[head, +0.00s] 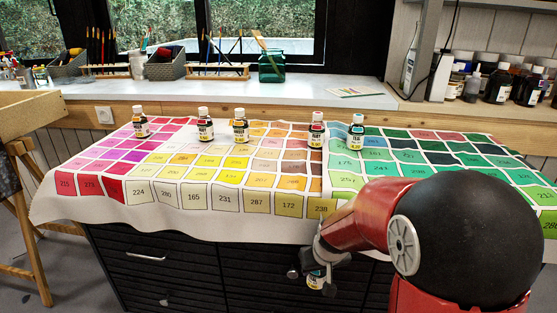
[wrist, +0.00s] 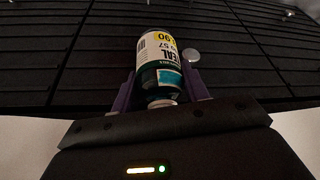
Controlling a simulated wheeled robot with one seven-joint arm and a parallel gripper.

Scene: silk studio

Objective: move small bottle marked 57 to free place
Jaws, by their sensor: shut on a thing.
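The small bottle marked 57 (wrist: 158,62) has a teal and white label with a yellow patch; the label reads as teal, No 57. My gripper (wrist: 160,90) is shut on it, with a purple finger on each side. In the head view the bottle (head: 316,280) hangs below my gripper (head: 318,270), in front of the dark drawers and lower than the cloth's front edge. Part of it is hidden by my gripper. The cloth (head: 120,205) on the table is printed with numbered colour squares.
On the cloth stand several similar bottles: one at left (head: 140,126), two near the middle (head: 205,130) (head: 240,131), two to the right (head: 317,133) (head: 357,138). Much of the cloth between and before them is bare. Dark drawers (head: 160,270) are below. A green jar (head: 272,67) stands behind.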

